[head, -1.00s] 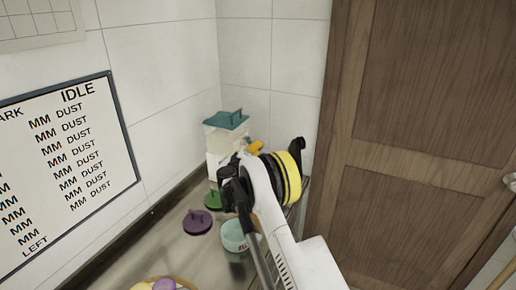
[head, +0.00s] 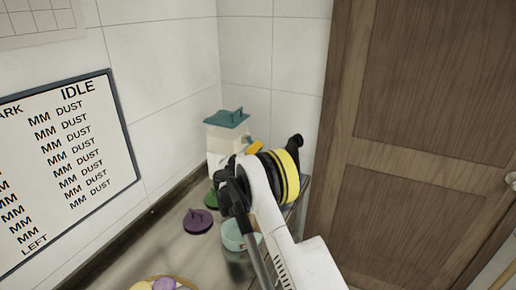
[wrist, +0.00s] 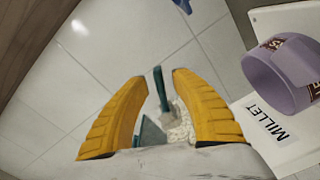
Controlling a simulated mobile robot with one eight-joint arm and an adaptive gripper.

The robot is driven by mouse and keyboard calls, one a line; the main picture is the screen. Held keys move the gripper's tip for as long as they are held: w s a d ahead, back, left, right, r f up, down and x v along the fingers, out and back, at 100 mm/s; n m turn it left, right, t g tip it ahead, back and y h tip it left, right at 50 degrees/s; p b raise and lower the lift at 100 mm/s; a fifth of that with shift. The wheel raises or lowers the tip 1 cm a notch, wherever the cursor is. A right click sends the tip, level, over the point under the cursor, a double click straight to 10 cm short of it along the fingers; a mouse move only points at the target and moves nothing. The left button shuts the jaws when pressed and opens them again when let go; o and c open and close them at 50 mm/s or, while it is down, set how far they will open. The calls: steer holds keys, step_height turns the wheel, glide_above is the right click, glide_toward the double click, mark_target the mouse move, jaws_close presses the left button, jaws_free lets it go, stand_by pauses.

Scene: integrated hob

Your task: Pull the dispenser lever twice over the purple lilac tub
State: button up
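The dispenser (head: 221,141) stands in the corner of the counter, pale with a teal lid (head: 228,118); my arm hides its lower front. In the wrist view, a lilac tub (wrist: 285,78) with a brown label sits at the right by a white panel marked MILLET (wrist: 266,122). My gripper (wrist: 157,80) is open, its two yellow fingers well apart. A teal bar (wrist: 160,88) shows between them with no visible contact; I cannot tell whether it is the lever. Pale grains (wrist: 181,125) lie beside it. In the head view my gripper (head: 254,147) is mostly hidden, and the lilac tub does not show.
A purple lid (head: 198,221) and a green lid (head: 211,199) lie on the counter. A light blue tub (head: 236,238) stands below my wrist. A container with purple and yellow items (head: 163,284) is at the bottom edge. Tiled walls and a wooden door (head: 425,130) bound the corner.

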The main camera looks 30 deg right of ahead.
steer(key=v, duration=1)
